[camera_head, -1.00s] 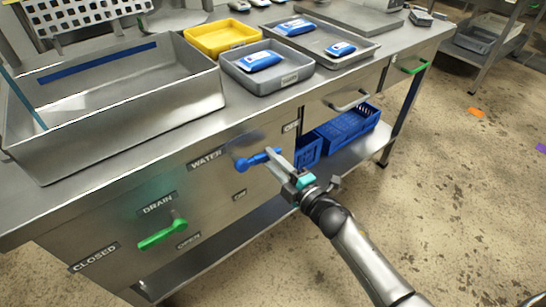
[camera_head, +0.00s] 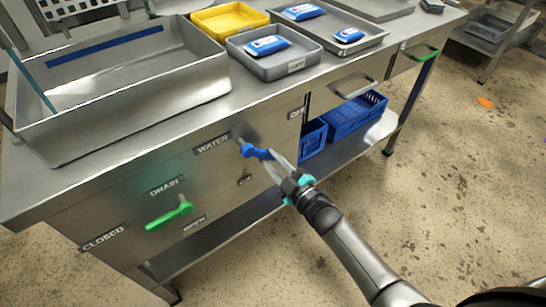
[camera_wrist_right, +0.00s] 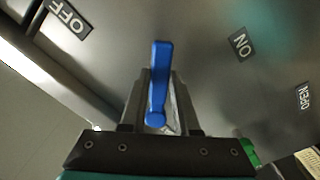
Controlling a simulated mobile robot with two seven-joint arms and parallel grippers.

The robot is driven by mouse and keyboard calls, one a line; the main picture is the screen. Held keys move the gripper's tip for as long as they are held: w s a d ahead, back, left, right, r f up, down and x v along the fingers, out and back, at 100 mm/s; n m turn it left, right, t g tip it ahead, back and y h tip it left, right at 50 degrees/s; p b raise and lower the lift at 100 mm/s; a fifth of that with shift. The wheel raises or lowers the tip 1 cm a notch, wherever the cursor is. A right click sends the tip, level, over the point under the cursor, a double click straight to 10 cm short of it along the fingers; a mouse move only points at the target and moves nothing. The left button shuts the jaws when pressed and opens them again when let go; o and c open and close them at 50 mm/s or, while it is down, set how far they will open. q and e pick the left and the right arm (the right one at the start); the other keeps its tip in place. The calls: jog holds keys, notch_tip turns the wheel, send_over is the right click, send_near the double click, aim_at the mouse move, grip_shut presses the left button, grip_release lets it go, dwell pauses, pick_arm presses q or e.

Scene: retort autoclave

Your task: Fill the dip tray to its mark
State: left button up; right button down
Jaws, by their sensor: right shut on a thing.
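The dip tray (camera_head: 130,112), a large open steel basin, stands on the counter at the left, with a blue stripe (camera_head: 105,47) along its inner back wall. I cannot make out a water surface inside. The blue water lever (camera_head: 250,151) on the front panel points right and slightly down, between the OFF label (camera_head: 296,114) and the ON label (camera_head: 245,181). My right gripper (camera_head: 276,164) is shut on the lever's end; the lever (camera_wrist_right: 160,75) also shows between the fingers in the right wrist view. My left gripper is out of view.
A green drain lever (camera_head: 170,215) sits lower left on the panel, between the CLOSED and OPEN labels. A yellow tray (camera_head: 229,27) and a grey tray (camera_head: 283,70) with a blue packet stand on the counter. Blue crates (camera_head: 350,117) sit on the shelf below.

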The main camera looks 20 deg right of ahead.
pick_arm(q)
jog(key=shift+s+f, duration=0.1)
pick_arm(e)
jog(key=c, duration=0.8)
grip_release()
jog(key=shift+o, duration=0.8)
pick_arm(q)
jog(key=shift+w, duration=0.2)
pick_arm(e)
jog(key=shift+s+d, duration=0.1)
jog(key=shift+s, duration=0.3)
pick_arm(q)
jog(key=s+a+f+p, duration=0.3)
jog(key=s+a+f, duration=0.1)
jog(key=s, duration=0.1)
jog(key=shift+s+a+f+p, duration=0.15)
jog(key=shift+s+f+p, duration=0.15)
jog(key=shift+p, duration=0.1)
pick_arm(e)
jog(key=v, duration=1.4)
jog(key=shift+s, duration=0.2)
jog(key=shift+d, duration=0.1)
